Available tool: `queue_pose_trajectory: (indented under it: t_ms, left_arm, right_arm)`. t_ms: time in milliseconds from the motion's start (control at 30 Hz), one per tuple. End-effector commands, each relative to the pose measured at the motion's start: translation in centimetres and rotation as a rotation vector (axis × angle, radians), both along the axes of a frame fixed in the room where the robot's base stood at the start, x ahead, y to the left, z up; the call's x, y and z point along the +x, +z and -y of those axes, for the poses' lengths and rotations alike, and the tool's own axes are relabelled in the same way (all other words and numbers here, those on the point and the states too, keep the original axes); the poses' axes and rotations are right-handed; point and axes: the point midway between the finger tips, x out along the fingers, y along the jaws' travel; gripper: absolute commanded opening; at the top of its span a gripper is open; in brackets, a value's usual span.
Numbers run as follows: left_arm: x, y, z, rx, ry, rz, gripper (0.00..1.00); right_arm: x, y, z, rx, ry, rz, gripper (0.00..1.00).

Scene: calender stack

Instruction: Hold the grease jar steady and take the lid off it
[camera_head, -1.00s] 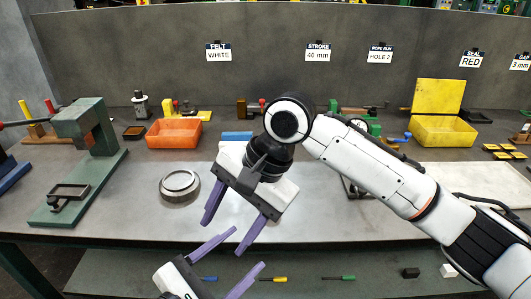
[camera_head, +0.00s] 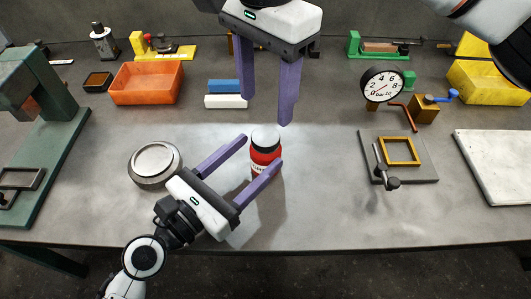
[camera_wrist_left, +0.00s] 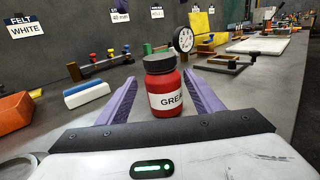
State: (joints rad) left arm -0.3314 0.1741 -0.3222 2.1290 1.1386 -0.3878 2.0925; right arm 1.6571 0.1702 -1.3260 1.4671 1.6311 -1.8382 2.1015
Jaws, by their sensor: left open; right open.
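The red grease jar (camera_head: 262,158) stands upright on the grey bench with its dark lid (camera_head: 265,136) on. The left wrist view shows the jar (camera_wrist_left: 163,86) and lid (camera_wrist_left: 159,66), with part of the white label readable. My left gripper (camera_head: 262,151) is open, with its purple fingers on either side of the jar; gaps show beside the jar in the wrist view. My right gripper (camera_head: 265,121) is open and points down above the jar, with its fingertips just over lid height in the picture.
A round metal dish (camera_head: 155,164) lies left of the jar. Blue and white blocks (camera_head: 226,101) and an orange bin (camera_head: 146,83) are behind. A dial gauge (camera_head: 382,86) and a plate with a yellow frame (camera_head: 399,152) stand to the right. Bench between jar and plate is clear.

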Motion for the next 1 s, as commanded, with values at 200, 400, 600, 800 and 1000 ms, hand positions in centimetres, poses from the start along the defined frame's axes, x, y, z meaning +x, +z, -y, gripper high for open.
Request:
queue_pose_trajectory:
  t_ms: [200, 400, 600, 800, 1000]
  left_arm:
    - [1.2, -1.7, 0.9, -0.003, 0.005, 0.003, 0.6]
    - [3.7, -1.7, 3.0, -0.001, 0.004, 0.003, 0.6]
    - [5.3, -1.7, 4.4, -0.001, 0.004, 0.001, 0.6]
    - [5.8, -1.8, 4.9, 0.002, 0.003, 0.001, 0.6]
    - [5.8, -1.8, 4.8, 0.002, 0.003, 0.001, 0.6]
  right_arm:
    - [0.0, 0.0, 0.0, 0.001, 0.001, 0.0, 0.55]
    - [0.0, 0.0, 0.0, 0.001, 0.0, 0.0, 0.55]
    - [0.0, 0.0, 0.0, 0.001, 0.001, 0.0, 0.55]
    - [0.0, 0.0, 0.0, 0.001, 0.001, 0.0, 0.55]
    - [0.0, 0.0, 0.0, 0.001, 0.001, 0.0, 0.55]
